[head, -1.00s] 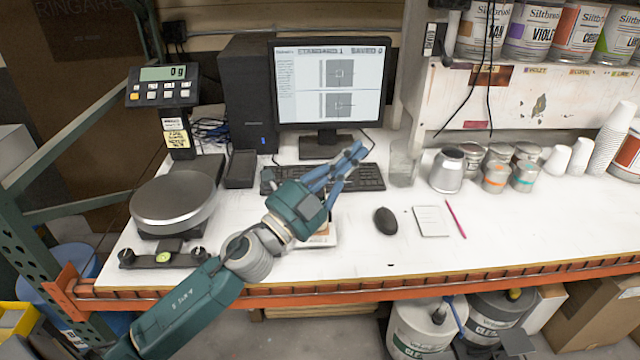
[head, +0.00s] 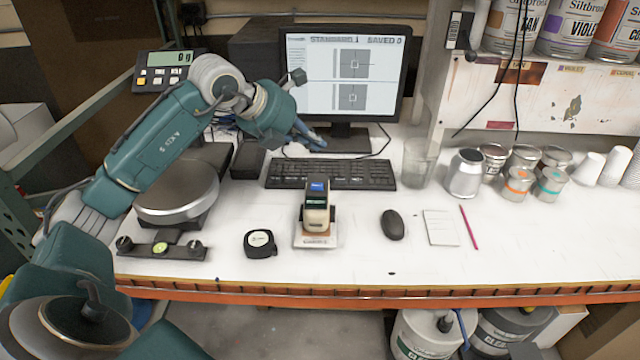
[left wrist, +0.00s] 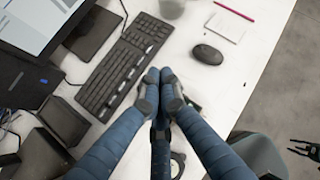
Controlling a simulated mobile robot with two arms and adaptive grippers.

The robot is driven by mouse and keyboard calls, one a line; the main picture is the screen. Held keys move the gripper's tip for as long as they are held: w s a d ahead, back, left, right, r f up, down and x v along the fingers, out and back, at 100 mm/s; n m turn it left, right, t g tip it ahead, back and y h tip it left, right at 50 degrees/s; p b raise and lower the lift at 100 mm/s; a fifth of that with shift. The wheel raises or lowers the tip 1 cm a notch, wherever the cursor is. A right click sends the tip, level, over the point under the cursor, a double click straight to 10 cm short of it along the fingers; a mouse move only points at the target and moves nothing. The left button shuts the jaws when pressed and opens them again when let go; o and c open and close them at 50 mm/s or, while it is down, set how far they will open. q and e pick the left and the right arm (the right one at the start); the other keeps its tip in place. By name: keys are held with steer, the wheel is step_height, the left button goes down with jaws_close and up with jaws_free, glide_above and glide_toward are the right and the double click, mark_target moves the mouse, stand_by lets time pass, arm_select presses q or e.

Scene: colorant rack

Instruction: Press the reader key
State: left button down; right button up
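The reader (head: 316,216) is a small upright device with a dark top and a lit blue screen. It stands on a pale card (head: 316,240) on the bench, in front of the keyboard. I cannot make out its key. My left gripper (head: 308,140) is above and behind the keyboard, near the monitor's foot, apart from the reader. In the left wrist view its blue fingers (left wrist: 162,80) are drawn together at the tips with nothing between them, and they hide most of the reader. A dark gripper (left wrist: 302,148), apparently my right one, shows at that view's right edge, fingers apart.
The keyboard (head: 330,174) lies behind the reader, the monitor (head: 345,75) farther back. A tape measure (head: 260,243) is left of the reader, a mouse (head: 391,225) and notepad (head: 440,227) right. A round scale (head: 177,196) stands left. Cans and cups are at the right.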

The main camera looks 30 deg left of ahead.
mark_target(315, 187)
arm_select(q)
steer(key=shift+f, duration=0.15)
step_height(315, 187, down, 9)
steer(key=b, duration=0.6)
steer(key=shift+r+b, duration=0.2)
steer(key=shift+b, duration=0.2)
stand_by(1.1)
steer(key=shift+f+b, duration=0.4)
steer(key=shift+b, duration=0.05)
steer(key=shift+f+b, duration=0.35)
stand_by(0.5)
steer(key=shift+r, duration=0.1)
steer(key=shift+r+p, duration=0.55)
steer(key=shift+r, duration=0.15)
